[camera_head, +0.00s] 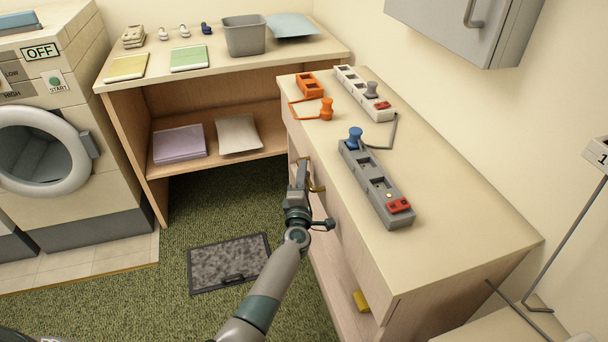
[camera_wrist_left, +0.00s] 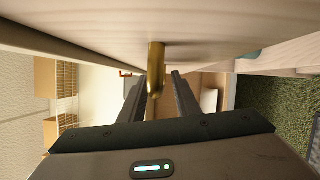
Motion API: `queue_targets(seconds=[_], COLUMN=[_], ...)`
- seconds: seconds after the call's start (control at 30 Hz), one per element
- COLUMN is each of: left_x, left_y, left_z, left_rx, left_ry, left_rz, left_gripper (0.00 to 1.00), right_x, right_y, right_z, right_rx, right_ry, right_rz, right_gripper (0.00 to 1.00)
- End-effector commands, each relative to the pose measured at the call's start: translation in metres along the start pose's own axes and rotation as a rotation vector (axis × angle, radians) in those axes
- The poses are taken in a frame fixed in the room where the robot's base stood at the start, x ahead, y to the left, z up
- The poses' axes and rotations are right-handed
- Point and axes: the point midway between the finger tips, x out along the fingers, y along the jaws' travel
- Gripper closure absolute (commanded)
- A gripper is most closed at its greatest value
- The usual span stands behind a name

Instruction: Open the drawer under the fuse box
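The grey fuse box (camera_head: 462,25) hangs on the wall at the top right. Below it stands a wooden counter (camera_head: 465,230) with drawer fronts on its left side. A brass handle (camera_head: 317,183) shows on a drawer front beside my left gripper (camera_head: 302,168); the drawer appears flush with the counter. In the left wrist view, the brass handle (camera_wrist_left: 156,70) sticks out from the pale wooden front (camera_wrist_left: 220,25). It lies between the two dark fingers of my left gripper (camera_wrist_left: 153,88), which stand apart with gaps beside it. My right gripper is not in view.
Power strips (camera_head: 366,180) and an orange plug (camera_head: 326,108) lie on the counter. A washing machine (camera_head: 60,130) stands at the left, and a shelf unit (camera_head: 290,55) at the back. A dark mat (camera_head: 228,262) lies on open green carpet.

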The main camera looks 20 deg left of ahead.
Motion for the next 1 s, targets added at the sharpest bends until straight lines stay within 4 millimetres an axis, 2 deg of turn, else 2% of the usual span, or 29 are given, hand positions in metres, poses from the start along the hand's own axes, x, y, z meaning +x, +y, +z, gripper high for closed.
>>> queue_targets(seconds=[0.03, 0.17, 0.47, 0.63, 0.77, 1.0], left_x=[0.0, 0.0, -0.001, -0.005, -0.012, -0.032], left_y=[0.0, 0.0, 0.0, 0.003, 0.007, 0.017], left_z=[0.0, 0.0, -0.002, -0.013, -0.028, -0.076], left_rx=[0.0, 0.0, 0.001, 0.002, 0.002, 0.005], left_ry=[0.0, 0.0, 0.0, 0.001, 0.001, 0.002], left_rz=[0.0, 0.0, 0.0, -0.001, -0.001, -0.002], left_gripper=[0.7, 1.0, 1.0, 1.0, 1.0, 1.0], right_x=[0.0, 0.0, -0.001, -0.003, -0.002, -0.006], right_y=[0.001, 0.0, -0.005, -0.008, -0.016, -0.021], right_z=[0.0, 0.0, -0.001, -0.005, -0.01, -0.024], right_rx=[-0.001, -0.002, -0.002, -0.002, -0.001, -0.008], right_ry=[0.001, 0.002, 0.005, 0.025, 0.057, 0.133], right_rz=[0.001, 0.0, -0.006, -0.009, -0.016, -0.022], right_gripper=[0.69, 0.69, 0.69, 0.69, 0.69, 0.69])
